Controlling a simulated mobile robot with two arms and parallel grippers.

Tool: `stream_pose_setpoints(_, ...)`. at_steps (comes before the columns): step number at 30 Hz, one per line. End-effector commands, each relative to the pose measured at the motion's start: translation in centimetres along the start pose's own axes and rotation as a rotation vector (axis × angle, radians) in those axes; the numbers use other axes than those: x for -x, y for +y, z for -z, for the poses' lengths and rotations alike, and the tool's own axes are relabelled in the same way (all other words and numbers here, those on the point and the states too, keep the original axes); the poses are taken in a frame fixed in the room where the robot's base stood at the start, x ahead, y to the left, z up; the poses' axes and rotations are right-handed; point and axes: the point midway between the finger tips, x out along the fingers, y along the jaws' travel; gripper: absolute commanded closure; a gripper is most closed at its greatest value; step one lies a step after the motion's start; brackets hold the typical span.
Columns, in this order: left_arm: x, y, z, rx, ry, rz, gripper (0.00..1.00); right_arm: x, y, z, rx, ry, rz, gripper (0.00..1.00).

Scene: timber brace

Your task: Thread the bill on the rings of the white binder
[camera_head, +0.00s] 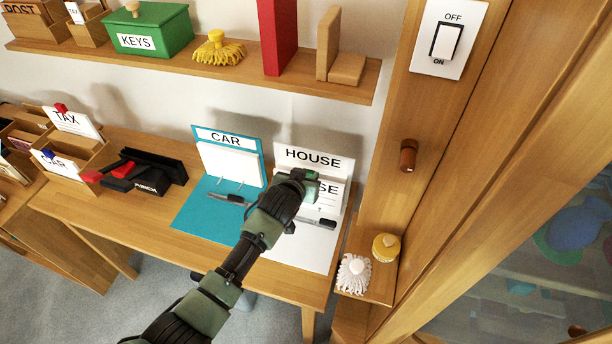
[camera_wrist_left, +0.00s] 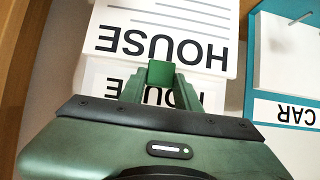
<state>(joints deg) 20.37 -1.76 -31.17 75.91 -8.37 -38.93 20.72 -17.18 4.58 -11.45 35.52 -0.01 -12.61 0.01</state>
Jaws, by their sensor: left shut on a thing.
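The white binder (camera_head: 300,255) lies open on the desk, its upright back panel marked HOUSE (camera_head: 313,158). My left gripper (camera_head: 308,187) is in front of that panel, shut on the white bill (camera_head: 329,205), which is printed with HOUSE and lines. In the left wrist view my gripper (camera_wrist_left: 160,75) pinches the edge of the bill (camera_wrist_left: 190,18). The binder's own HOUSE label (camera_wrist_left: 105,82) shows partly behind the fingers. The white binder's rings are hidden by my gripper and the bill, so I cannot tell whether the bill touches them. My right gripper is not in view.
A teal CAR binder (camera_head: 195,210) with its own papers stands just left of the white one. Pens lie on both binders, one dark pen (camera_head: 318,222) by my gripper. A black punch (camera_head: 150,170) and card trays are further left. A wooden post (camera_head: 385,150) rises at right.

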Motion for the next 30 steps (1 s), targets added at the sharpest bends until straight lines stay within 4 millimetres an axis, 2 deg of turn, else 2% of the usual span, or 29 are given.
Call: stream_pose_setpoints(30,-1.3,0.1,1.0,0.000,0.002,-0.001,1.00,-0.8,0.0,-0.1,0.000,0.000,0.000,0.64)
